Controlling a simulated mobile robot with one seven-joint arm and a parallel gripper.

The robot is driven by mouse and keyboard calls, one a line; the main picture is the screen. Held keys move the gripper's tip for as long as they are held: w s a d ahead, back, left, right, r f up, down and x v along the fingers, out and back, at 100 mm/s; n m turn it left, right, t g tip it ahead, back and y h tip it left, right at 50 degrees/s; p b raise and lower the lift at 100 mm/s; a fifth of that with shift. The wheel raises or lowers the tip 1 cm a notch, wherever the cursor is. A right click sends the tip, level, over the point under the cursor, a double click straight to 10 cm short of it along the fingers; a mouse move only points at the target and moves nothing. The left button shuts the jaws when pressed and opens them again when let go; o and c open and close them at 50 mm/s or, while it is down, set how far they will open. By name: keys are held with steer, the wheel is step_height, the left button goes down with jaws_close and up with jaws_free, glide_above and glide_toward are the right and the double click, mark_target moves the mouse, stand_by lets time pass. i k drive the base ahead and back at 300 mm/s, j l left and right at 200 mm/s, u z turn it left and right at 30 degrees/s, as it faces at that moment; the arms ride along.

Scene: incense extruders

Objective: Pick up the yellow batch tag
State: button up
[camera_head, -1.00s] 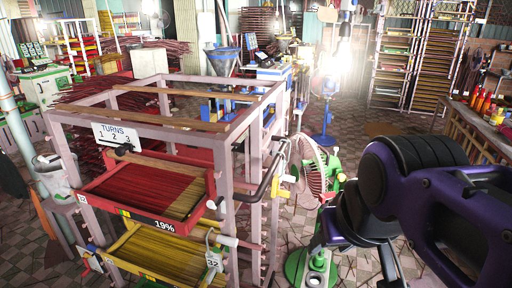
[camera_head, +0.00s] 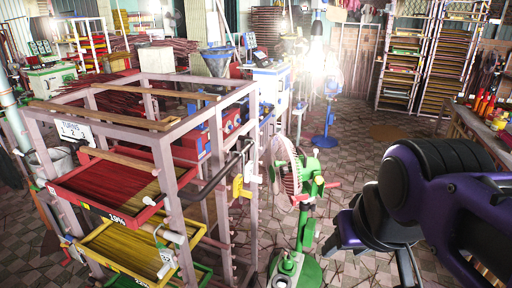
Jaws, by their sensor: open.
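A small yellow tag-like piece (camera_head: 238,186) hangs at the right side of the pink-grey rack (camera_head: 172,200), beside a dark curved handle. I take it for the yellow batch tag, though its print is too small to read. A white piece hangs just right of it. My gripper (camera_head: 370,256) is at the lower right, at the end of my purple and black arm. Its dark fingers are spread apart and empty, well to the right of the rack and the tag.
The rack holds a red tray (camera_head: 110,187) and a yellow tray (camera_head: 125,248) of sticks. A green-based fan (camera_head: 290,180) stands between rack and arm. A blue fan (camera_head: 327,110) stands farther back. Tiled floor (camera_head: 375,160) is open behind my arm. A bench with bottles is at right.

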mark_target(238, 182)
steer(key=l, duration=0.85)
steer(key=l+u, duration=0.2)
steer(key=u, duration=0.2)
steer(key=l+u, duration=0.15)
steer(key=u, duration=0.7)
steer(key=j, duration=0.2)
